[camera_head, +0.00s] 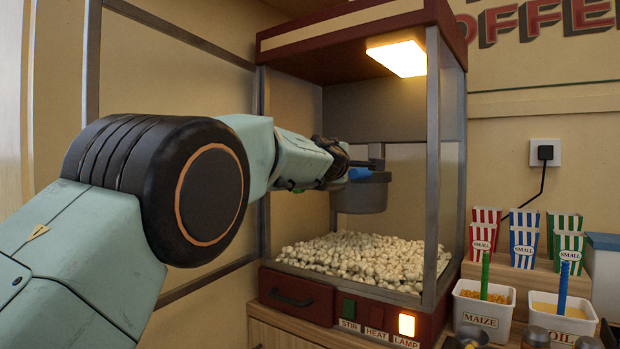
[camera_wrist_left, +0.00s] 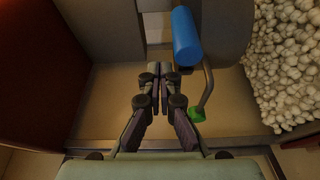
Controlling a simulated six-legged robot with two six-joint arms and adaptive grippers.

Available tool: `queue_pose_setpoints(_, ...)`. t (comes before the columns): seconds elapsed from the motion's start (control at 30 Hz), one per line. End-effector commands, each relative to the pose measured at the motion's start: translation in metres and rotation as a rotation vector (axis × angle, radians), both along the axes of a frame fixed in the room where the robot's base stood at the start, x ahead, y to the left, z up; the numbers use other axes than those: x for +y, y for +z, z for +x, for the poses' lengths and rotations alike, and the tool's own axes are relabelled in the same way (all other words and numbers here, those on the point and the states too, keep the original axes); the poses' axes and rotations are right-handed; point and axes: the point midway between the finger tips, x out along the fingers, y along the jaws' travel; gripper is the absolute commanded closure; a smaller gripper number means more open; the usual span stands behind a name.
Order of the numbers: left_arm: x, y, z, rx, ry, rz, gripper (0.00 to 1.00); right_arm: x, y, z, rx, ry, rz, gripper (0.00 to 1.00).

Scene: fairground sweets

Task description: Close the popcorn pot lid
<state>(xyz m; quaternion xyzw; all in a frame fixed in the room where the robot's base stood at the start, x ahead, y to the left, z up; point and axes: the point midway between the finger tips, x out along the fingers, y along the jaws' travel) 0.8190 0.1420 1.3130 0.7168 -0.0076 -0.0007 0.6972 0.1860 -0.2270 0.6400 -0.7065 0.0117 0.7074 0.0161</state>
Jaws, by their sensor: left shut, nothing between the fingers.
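The popcorn pot (camera_head: 362,195) is a grey round pot hanging inside the glass-sided popcorn machine. In the wrist view, part of the grey pot (camera_wrist_left: 226,32) shows at the top. A blue cylindrical grip (camera_head: 360,173) is at the pot's near side; it also shows in the wrist view (camera_wrist_left: 186,36), with a bent metal rod and a green piece (camera_wrist_left: 196,115) beside it. My left gripper (camera_head: 343,163) reaches into the machine at the pot's left side. Its fingers (camera_wrist_left: 160,76) are shut and empty, left of the blue grip. I cannot make out the lid's position; my arm partly covers the area.
Popcorn (camera_head: 360,258) is heaped on the machine's floor. The machine's front post (camera_head: 432,170) and lit lamp (camera_head: 397,58) frame the opening. Striped boxes (camera_head: 524,238) and maize (camera_head: 484,308) and oil (camera_head: 560,312) tubs stand to the right.

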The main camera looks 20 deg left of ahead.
Motion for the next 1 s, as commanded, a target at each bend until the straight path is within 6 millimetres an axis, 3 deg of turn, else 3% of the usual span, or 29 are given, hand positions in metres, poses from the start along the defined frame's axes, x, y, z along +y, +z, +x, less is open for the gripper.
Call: queue_pose_setpoints(1.0, -0.008, -0.017, -0.003, 0.01, -0.004, 0.002, 1.0, 0.0, -0.009, 0.0, 0.0, 0.0, 0.0, 1.0)
